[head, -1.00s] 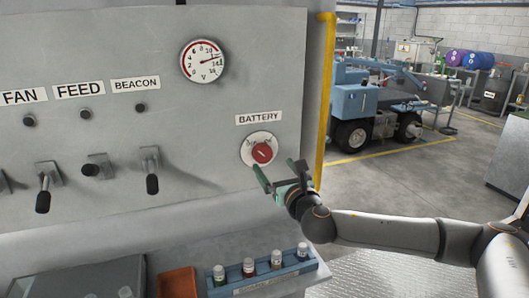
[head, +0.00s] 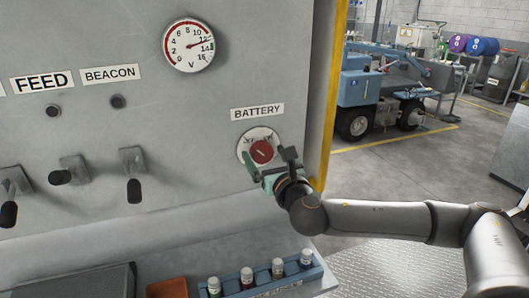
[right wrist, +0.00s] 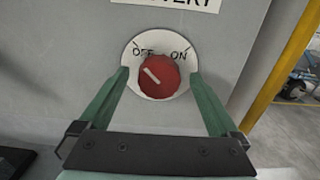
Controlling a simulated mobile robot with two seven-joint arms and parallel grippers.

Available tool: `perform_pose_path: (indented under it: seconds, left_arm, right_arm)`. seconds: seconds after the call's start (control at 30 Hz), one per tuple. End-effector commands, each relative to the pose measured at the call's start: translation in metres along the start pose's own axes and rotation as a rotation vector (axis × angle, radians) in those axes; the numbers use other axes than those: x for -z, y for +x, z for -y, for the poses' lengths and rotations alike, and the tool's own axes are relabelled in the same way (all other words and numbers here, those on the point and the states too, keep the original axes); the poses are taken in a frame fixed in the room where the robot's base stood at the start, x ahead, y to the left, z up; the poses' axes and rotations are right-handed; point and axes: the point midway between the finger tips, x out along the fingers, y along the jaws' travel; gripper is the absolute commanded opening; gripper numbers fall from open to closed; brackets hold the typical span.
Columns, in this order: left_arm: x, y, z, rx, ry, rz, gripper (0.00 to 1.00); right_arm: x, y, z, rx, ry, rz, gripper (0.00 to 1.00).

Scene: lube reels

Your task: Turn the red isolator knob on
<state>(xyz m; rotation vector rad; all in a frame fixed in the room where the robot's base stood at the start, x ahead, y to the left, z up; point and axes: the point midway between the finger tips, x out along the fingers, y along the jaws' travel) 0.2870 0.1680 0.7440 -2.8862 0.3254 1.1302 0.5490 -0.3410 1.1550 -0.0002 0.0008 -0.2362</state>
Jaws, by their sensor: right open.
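The red isolator knob (head: 262,151) sits on a round white plate under the BATTERY label (head: 257,112) on the grey panel. In the right wrist view the knob (right wrist: 160,76) has a pale pointer mark slanting up and left toward OFF; ON is printed at the upper right of the plate (right wrist: 133,55). My right gripper (head: 269,162) is open in front of the knob. In the right wrist view its two green fingers (right wrist: 160,80) stand one on each side of the knob, apart from it. My left gripper is not in view.
Toggle levers (head: 132,175) stick out of the panel to the left. A gauge (head: 189,45) is above. A blue rack of small bottles (head: 265,283) and an orange bin (head: 167,289) stand below. A yellow edge strip (head: 331,95) bounds the panel at right.

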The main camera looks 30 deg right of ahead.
Motion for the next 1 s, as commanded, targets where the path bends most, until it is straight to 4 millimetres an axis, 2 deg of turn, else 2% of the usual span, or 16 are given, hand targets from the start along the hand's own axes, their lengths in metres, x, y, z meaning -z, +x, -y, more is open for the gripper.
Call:
perform_pose_path:
  seconds: [0.33,1.0]
  left_arm:
    - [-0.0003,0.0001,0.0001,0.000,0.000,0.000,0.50]
    - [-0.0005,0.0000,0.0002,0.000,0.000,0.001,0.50]
  right_arm:
    - [0.0000,-0.0007,-0.0007,0.000,0.000,0.000,0.97]
    - [0.0000,-0.0006,-0.0004,0.000,0.000,0.000,0.22]
